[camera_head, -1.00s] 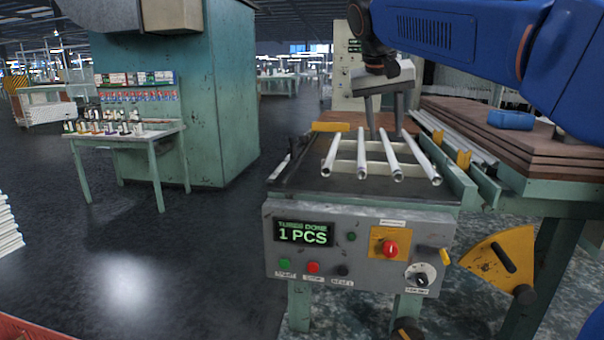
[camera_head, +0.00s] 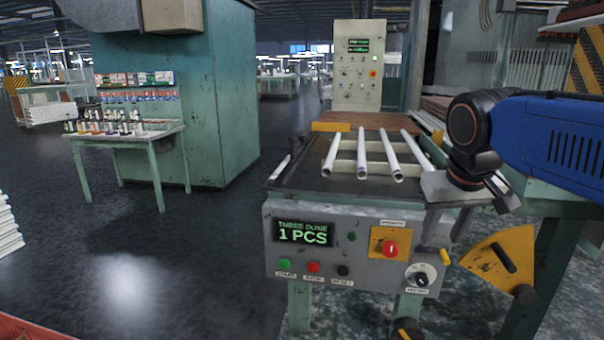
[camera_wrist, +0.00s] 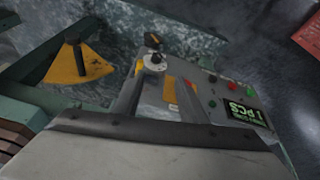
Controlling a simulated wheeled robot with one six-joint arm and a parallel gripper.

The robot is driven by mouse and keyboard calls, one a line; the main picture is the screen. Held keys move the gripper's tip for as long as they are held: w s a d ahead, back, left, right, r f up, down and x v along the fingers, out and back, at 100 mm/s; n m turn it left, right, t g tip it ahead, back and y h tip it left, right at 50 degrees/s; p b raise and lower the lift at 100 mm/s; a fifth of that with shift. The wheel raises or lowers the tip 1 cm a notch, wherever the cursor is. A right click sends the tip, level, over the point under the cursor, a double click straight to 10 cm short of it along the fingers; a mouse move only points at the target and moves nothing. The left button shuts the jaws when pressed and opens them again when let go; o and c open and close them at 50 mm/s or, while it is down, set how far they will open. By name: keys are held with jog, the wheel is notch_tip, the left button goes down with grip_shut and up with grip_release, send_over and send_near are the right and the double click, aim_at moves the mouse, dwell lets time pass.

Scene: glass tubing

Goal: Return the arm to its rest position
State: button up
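My blue arm (camera_head: 555,135) reaches in from the right. My gripper (camera_head: 447,228) hangs fingers down at the front right corner of the tube machine (camera_head: 350,222). Its fingers look apart, with nothing between them. In the wrist view the grey gripper body fills the bottom, with the control panel (camera_wrist: 225,105) beyond. Several glass tubes (camera_head: 363,155) lie side by side on the machine's top, left of my gripper. The rightmost tube is partly hidden by my wrist. The display (camera_head: 303,233) reads 1 PCS.
A yellow plate with a dark handle (camera_head: 497,258) juts out right of the panel, below my arm. A grey control cabinet (camera_head: 358,70) stands behind. A green cabinet (camera_head: 225,100) and bottle table (camera_head: 120,140) stand left. Open floor lies between.

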jog(key=s+d+f+y, duration=0.1)
jog(key=s+f, duration=1.2)
jog(key=f, duration=0.4)
jog(key=shift+s+d+t, duration=0.2)
jog(key=shift+t, duration=0.1)
